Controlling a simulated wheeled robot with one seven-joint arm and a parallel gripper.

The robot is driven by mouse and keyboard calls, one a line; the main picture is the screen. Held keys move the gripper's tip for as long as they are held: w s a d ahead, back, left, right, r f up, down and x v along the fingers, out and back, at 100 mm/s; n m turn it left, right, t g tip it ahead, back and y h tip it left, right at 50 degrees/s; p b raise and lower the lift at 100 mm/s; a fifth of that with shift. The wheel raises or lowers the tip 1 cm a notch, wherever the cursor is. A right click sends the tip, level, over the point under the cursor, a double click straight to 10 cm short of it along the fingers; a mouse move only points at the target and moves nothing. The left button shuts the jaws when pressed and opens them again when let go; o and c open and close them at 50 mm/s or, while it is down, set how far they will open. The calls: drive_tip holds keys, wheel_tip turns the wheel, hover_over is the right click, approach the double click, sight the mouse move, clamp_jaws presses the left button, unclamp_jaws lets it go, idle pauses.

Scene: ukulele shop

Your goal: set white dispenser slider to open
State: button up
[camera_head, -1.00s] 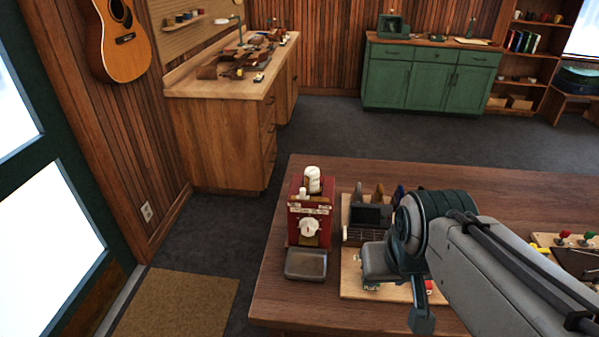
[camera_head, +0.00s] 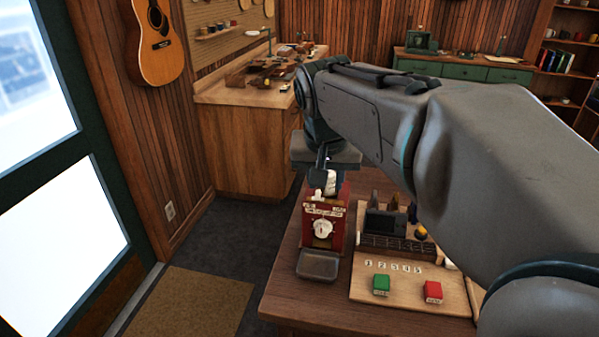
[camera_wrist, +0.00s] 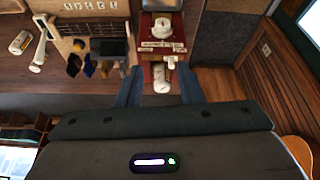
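A red dispenser (camera_head: 323,229) stands on the wooden table, with a white round knob (camera_head: 322,229) on its front and a pale lettered plate above the knob. A small white slider-like piece (camera_head: 317,195) sticks up at its top edge; it also shows in the wrist view (camera_wrist: 171,62). Its setting cannot be read. A white cylinder (camera_head: 330,183) stands on top, partly hidden by my arm. My gripper (camera_wrist: 160,73) is above the dispenser, pointing down. Its two blue-grey fingers are apart, one on each side of the white cylinder (camera_wrist: 161,80); contact cannot be told.
A grey tray (camera_head: 318,265) sits at the dispenser's front. To its right is a wooden board (camera_head: 408,296) with a green block (camera_head: 381,284), a red block (camera_head: 433,291) and numbered marks. My arm crosses above the table's right part. Floor lies left of the table.

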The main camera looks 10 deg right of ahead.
sight(318, 191)
drive_tip(key=w+r+m, duration=0.1)
drive_tip(key=w+r, duration=0.1)
drive_tip(key=w, duration=0.4)
drive_tip(key=p+x, duration=0.1)
drive_tip(key=x, duration=1.2)
drive_tip(key=shift+a+p, duration=0.1)
drive_tip(key=shift+p, duration=0.3)
drive_tip(key=shift+s, duration=0.1)
clamp_jaws()
